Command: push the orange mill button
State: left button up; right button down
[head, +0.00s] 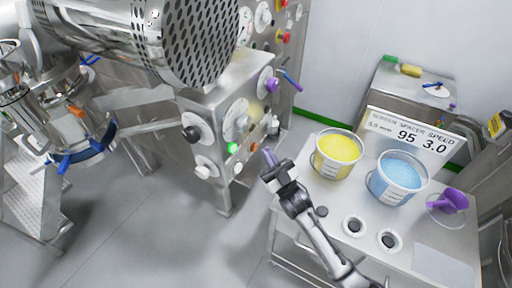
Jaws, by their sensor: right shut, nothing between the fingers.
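A small orange button (252,147) sits low on the front of the steel mill cabinet (215,97), just right of a lit green button (232,147). My right gripper (268,153) is shut and empty. Its tip appears a little to the right of the orange button in the head view, with a visible gap; depth between them is hard to tell. My left gripper is out of view.
White-ringed knobs surround the buttons, including a black one (192,133). A steel table (300,208) at right holds a yellow-filled tub (337,168), a blue-filled tub (385,193), a purple scoop (452,200) and a sign (415,133). Floor at lower left is clear.

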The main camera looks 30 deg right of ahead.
jog(key=shift+w, duration=0.15)
dwell(0.4)
jog(key=shift+w+a, duration=0.2)
jog(key=shift+w, duration=0.05)
jog(key=shift+w+a, duration=0.1)
jog(key=shift+w, duration=0.1)
dwell(0.7)
jog(key=shift+w+a, duration=0.1)
jog(key=shift+w, duration=0.1)
dwell(0.3)
jog(key=shift+s, duration=0.15)
jog(key=shift+s+d+p, duration=0.3)
jog(key=shift+s+d, duration=0.1)
jog(key=shift+s, duration=0.25)
